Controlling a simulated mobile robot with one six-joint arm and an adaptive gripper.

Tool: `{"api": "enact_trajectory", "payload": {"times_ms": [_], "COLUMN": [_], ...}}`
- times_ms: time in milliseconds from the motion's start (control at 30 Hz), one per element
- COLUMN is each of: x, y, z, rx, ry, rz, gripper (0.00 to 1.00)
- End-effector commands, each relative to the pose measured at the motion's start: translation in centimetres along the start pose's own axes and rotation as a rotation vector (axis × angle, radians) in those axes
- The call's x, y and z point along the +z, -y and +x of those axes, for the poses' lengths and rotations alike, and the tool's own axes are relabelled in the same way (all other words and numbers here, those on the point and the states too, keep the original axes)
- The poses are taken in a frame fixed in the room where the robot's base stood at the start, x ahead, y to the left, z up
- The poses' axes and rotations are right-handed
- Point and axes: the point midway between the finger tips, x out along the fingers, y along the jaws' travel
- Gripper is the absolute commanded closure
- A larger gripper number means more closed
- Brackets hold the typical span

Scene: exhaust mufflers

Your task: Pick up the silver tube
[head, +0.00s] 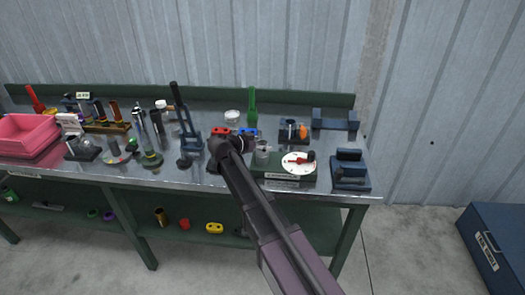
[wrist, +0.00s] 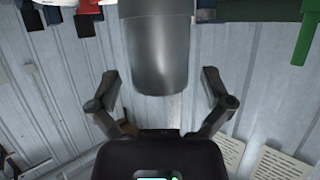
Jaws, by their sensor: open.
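A smooth grey metal cylinder, which looks like the silver tube (wrist: 155,45), fills the upper middle of the wrist view. Its rounded end lies between the two fingers of my gripper (wrist: 160,84), with a visible gap on each side. My gripper is open and the fingers do not appear to touch the tube. In the head view my gripper (head: 240,144) is over the workbench, right of its middle, and the arm hides much of what is there. I cannot tell for certain which cylinder in the head view is this tube.
The metal workbench (head: 130,174) is crowded. A green bottle (head: 252,108) stands behind my gripper, and a white dial (head: 298,162) lies to its right. A pink bin (head: 27,137) is at the far left. A blue toolbox (head: 500,240) stands on the floor at right.

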Motion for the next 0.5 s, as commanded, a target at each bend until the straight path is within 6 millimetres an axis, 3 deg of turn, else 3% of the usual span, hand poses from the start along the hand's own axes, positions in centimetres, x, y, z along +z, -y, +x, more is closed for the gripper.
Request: {"api": "enact_trajectory", "payload": {"times_ms": [300,367,500], "x": [0.0,0.0,0.0], "y": [0.0,0.0,0.0], "z": [-0.01,-0.01,-0.01], "rx": [0.0,0.0,0.0], "ry": [0.0,0.0,0.0], "rz": [0.0,0.0,0.0], "gripper": [0.0,0.15,0.56]}}
